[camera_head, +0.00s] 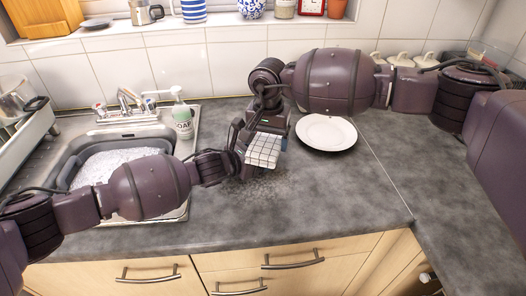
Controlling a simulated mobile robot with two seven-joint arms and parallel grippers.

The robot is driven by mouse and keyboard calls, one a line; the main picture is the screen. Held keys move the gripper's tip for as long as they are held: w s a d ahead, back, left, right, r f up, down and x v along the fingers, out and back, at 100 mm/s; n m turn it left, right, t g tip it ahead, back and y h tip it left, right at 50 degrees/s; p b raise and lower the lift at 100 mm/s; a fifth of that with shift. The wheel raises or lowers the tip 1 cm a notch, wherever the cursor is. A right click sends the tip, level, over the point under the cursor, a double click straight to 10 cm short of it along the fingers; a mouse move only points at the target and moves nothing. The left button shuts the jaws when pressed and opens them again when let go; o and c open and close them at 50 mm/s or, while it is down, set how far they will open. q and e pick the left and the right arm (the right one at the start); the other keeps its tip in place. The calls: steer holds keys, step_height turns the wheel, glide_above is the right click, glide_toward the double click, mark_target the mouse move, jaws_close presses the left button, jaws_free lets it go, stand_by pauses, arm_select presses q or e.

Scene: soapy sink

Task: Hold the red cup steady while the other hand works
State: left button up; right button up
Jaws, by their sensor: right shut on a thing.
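No red cup shows in the head view; one may be hidden behind my grippers or the cloth. My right gripper (266,130) points down over the middle of the counter. It is shut on a white checked cloth (263,150), which hangs below it. My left gripper (236,158) is close beside the cloth on its left. Its fingers are dark and crowded together with the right gripper, so I cannot tell whether it is open or shut, or whether it touches anything.
A sink (65,165) with white suds is at the left, with a tap (128,103) and a soap bottle (182,118) behind it. A white plate (326,132) lies right of my grippers. Wet specks (262,188) mark the counter below them. The right front counter is clear.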

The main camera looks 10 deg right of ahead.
arm_select(q)
steer(key=shift+w+r, duration=0.1)
steer(key=shift+r, duration=0.05)
arm_select(e)
steer(key=shift+f, duration=0.2)
arm_select(q)
steer(key=shift+d, duration=0.1)
arm_select(e)
steer(key=shift+w+d, duration=0.3)
steer(key=shift+w, duration=0.35)
steer(key=shift+w+d, duration=0.25)
steer(key=shift+w, duration=0.35)
steer(key=shift+w+r, duration=0.1)
steer(key=shift+w+d+r, duration=0.1)
steer(key=shift+w+d, duration=0.15)
steer(key=shift+w, duration=0.4)
steer(key=shift+w+d+r, duration=0.1)
steer(key=shift+w+d, duration=0.15)
steer(key=shift+w, duration=0.35)
steer(key=shift+s+a+f, duration=0.1)
steer(key=shift+s+a, duration=0.15)
steer(key=shift+s, duration=0.45)
steer(key=shift+s+a+f, duration=0.1)
steer(key=shift+s+a, duration=0.15)
steer(key=shift+s, duration=0.4)
